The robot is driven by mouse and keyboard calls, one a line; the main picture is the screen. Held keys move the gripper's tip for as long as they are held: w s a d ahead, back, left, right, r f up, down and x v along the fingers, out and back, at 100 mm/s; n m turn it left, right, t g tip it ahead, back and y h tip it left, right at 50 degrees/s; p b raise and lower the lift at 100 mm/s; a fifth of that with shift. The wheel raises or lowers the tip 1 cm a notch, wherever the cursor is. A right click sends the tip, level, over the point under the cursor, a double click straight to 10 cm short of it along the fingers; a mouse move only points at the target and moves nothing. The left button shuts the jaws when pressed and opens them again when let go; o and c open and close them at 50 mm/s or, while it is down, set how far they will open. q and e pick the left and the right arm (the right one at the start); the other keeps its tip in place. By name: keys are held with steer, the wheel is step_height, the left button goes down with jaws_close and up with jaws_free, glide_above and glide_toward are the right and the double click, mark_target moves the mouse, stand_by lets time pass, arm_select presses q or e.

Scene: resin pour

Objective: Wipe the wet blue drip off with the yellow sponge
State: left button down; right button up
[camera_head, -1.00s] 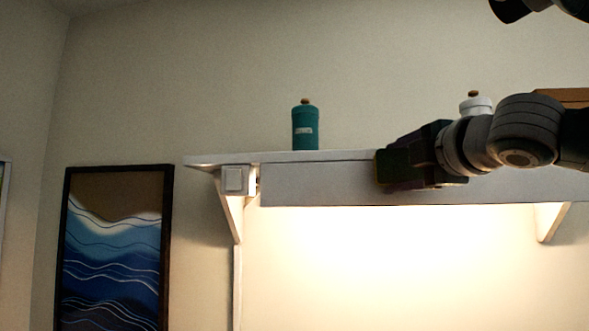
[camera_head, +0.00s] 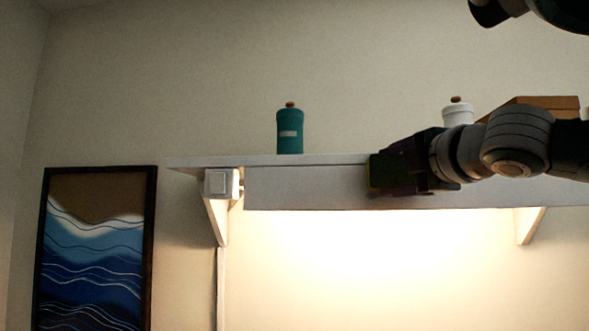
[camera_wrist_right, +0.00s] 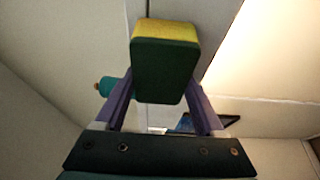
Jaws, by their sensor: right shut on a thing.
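My right gripper (camera_head: 385,173) is in front of the white board along the shelf's front edge. In the right wrist view its two purple fingers (camera_wrist_right: 165,85) are shut on the sponge. The sponge (camera_wrist_right: 165,29) has a yellow layer on top and a dark green face towards the camera. In the head view only a dark, yellowish end of the sponge (camera_head: 375,172) shows at the gripper's left tip. I cannot tell whether the sponge touches the board. I see no blue drip in either current view. My left gripper is not in view.
A teal jar (camera_head: 290,132) stands on the white shelf (camera_head: 220,160). A white jar (camera_head: 458,116) and a brown box (camera_head: 550,102) are behind my right arm. A small white box (camera_head: 221,184) is by the left bracket. A framed wave picture (camera_head: 95,250) hangs left.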

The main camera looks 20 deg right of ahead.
mark_target(350, 174)
steer(key=shift+w+a, duration=0.25)
steer(key=shift+a, duration=0.15)
steer(key=shift+c, duration=0.6)
steer(key=shift+w+a, duration=0.2)
steer(key=shift+a, duration=0.05)
steer(key=shift+w+a+p, duration=0.35)
steer(key=shift+w+a, duration=0.1)
steer(key=shift+a, duration=0.35)
steer(key=shift+w+a+p, duration=0.3)
steer(key=shift+w+a, duration=0.15)
steer(key=shift+a, duration=0.35)
steer(key=shift+s, duration=0.1)
steer(key=shift+s+a, duration=0.2)
steer(key=shift+s, duration=0.1)
steer(key=shift+s+a+b, duration=0.1)
steer(key=shift+s+a, duration=0.35)
steer(key=shift+s, duration=0.3)
steer(key=shift+s+a+b, duration=0.1)
steer(key=shift+s+a, duration=0.3)
steer(key=shift+s, duration=0.35)
steer(key=shift+s+a+b, duration=0.1)
steer(key=shift+s+a, duration=0.35)
steer(key=shift+s, duration=0.3)
